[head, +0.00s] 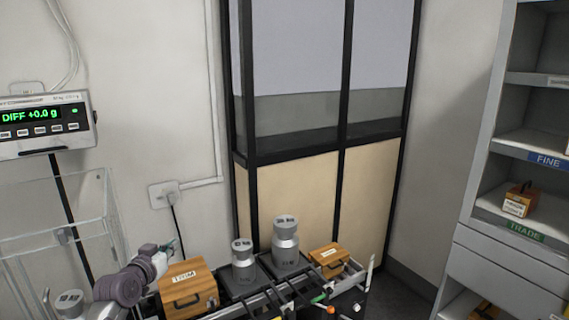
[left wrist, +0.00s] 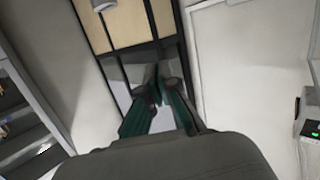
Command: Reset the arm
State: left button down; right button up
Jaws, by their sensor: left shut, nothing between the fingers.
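My left arm (head: 122,287) comes in low at the left of the head view, bent beside the wooden box marked TRIM. Its gripper (head: 173,246) is small in that view, just behind and left of the box, in front of the wall. In the left wrist view the two green and grey fingers of the left gripper (left wrist: 157,88) meet at their tips. It is shut and empty. My right gripper does not show.
The wooden TRIM box (head: 188,288), two grey metal weights (head: 285,243) (head: 244,265) and a smaller wooden box (head: 328,258) stand on a cart. A clear draft shield (head: 60,230) is at left, under the DIFF +0.0 g display (head: 45,122). Shelves (head: 520,180) stand at right.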

pick_arm(q)
jog(key=a+r+m+t+y, duration=0.1)
jog(key=a+r+t+y, duration=0.2)
jog(key=a+r+y, duration=0.15)
jog(key=s+d+f+g+b, duration=0.15)
jog(key=s+f, duration=0.35)
jog(key=f, duration=0.9)
jog(key=s+d+f+g+b, duration=0.1)
jog(key=s+f+g, duration=0.3)
jog(key=f, duration=1)
jog(key=s+d+f+g+b, duration=0.15)
jog(key=s+f, duration=0.45)
jog(key=f, duration=0.9)
jog(key=s+d+f+g+h+b, duration=0.15)
jog(key=s+f+g, duration=0.35)
jog(key=s+f, duration=1.25)
jog(key=s+d+f+g+b, duration=0.1)
jog(key=s+f, duration=0.3)
jog(key=s, duration=0.7)
jog(key=s+d+f+g+b, duration=0.1)
jog(key=s+d+f+g, duration=0.2)
jog(key=s, duration=0.8)
jog(key=s+d+f+g+b, duration=0.1)
jog(key=s+f, duration=0.5)
jog(key=s, duration=0.6)
jog(key=shift+d+f+g, duration=0.35)
jog(key=shift+d+g, duration=0.05)
